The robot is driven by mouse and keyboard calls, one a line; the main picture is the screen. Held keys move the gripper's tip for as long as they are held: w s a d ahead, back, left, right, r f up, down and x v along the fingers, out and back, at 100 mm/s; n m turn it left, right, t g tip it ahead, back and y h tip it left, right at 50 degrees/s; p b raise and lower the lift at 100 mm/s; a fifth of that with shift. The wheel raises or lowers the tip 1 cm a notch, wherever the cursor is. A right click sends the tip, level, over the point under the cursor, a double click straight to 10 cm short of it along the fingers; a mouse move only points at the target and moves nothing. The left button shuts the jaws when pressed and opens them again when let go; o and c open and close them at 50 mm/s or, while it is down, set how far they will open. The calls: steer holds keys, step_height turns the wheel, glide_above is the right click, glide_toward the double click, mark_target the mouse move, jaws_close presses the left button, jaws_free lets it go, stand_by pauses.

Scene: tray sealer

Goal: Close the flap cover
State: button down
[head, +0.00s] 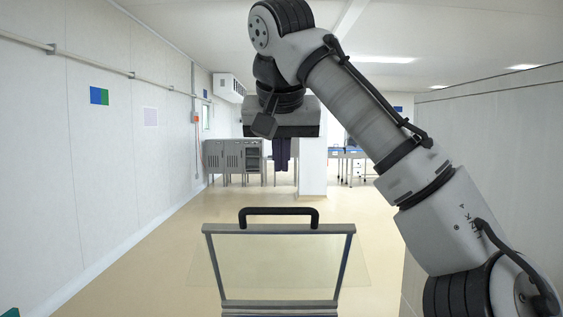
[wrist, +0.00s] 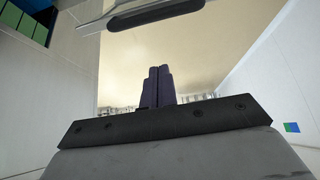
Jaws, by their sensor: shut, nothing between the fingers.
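The flap cover (head: 280,229) is a clear panel in a grey frame with a black handle (head: 280,211) along its top edge. In the head view it stands raised at the bottom middle, handle uppermost; its exact tilt is hard to tell. My gripper (head: 282,168) hangs fingers down above and beyond the handle, apart from it. Its dark purple fingers (wrist: 158,72) are together and empty in the wrist view. There the black handle (wrist: 156,13) shows at the top edge, clear of the fingertips. The cover's lower edge and the sealer's body are mostly out of view.
A white wall (head: 130,140) runs along the left and a grey panel wall (head: 500,150) along the right. Grey cabinets (head: 232,158) and a table (head: 347,154) stand far back near a white pillar (head: 313,170). The floor (head: 180,235) around the cover is clear.

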mark_target(282, 233)
steer(key=shift+f+p, duration=1.05)
steer(key=shift+f, duration=2.25)
steer(key=shift+f, duration=0.1)
